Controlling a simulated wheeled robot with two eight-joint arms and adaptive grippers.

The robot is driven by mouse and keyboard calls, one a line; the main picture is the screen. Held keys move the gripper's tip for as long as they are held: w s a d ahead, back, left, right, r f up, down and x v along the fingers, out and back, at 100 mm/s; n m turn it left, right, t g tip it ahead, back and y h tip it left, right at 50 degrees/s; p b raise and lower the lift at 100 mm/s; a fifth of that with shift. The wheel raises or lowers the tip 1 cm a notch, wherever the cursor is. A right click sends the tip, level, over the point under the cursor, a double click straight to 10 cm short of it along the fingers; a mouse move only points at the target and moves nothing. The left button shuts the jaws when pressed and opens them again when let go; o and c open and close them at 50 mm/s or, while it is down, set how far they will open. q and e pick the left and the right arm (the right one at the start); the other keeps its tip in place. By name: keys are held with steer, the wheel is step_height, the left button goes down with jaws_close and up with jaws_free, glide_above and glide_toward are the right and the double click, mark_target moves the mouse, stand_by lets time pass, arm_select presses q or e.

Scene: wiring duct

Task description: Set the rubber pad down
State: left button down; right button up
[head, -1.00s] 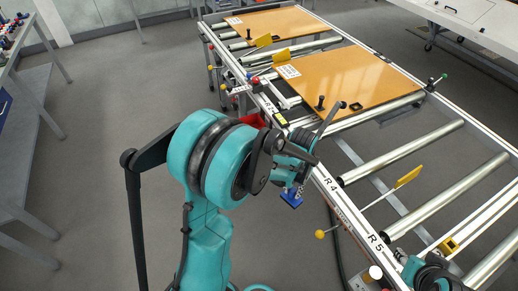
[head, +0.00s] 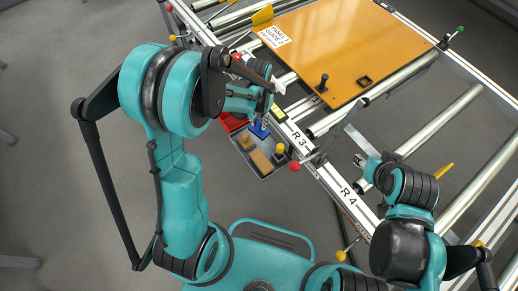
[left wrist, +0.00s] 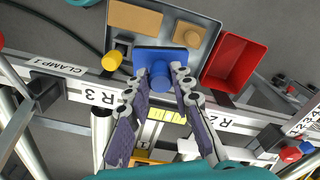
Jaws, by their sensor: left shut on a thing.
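A blue square pad with a round knob (left wrist: 160,62) is between the fingers of my left gripper (left wrist: 163,82) in the left wrist view. The fingers are closed on its knob. The blue pad shows small in the head view (head: 259,129), below my left gripper (head: 262,108), at the far edge of a grey tray (head: 267,171). The pad overlaps the tray's near edge in the left wrist view; I cannot tell whether it touches. My right gripper (head: 358,143) is near the rail by the R4 label; its finger opening is unclear.
The grey tray holds a tan flat block (left wrist: 134,18), a smaller tan block with a knob (left wrist: 187,34) and a yellow-knobbed piece (left wrist: 112,61). A red bin (left wrist: 236,62) stands beside it. The labelled rail (head: 346,190) and rollers run alongside. An orange panel (head: 345,50) lies beyond.

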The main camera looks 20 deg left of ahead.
arm_select(q)
step_height(320, 180, down, 6)
steer(key=w+d+m+b, duration=0.2)
steer(key=w+m+b, duration=0.1)
steer(key=b, duration=0.2)
glide_above(265, 147)
step_height(265, 147, down, 6)
steer(key=r, duration=0.1)
step_height(265, 147, down, 4)
steer(key=shift+f+b, duration=0.2)
steer(key=shift+b, duration=0.8)
arm_select(e)
step_height(265, 147, down, 8)
steer(key=shift+f, duration=0.15)
arm_select(q)
steer(key=shift+r, duration=0.1)
steer(key=c, duration=1.3)
jaws_free()
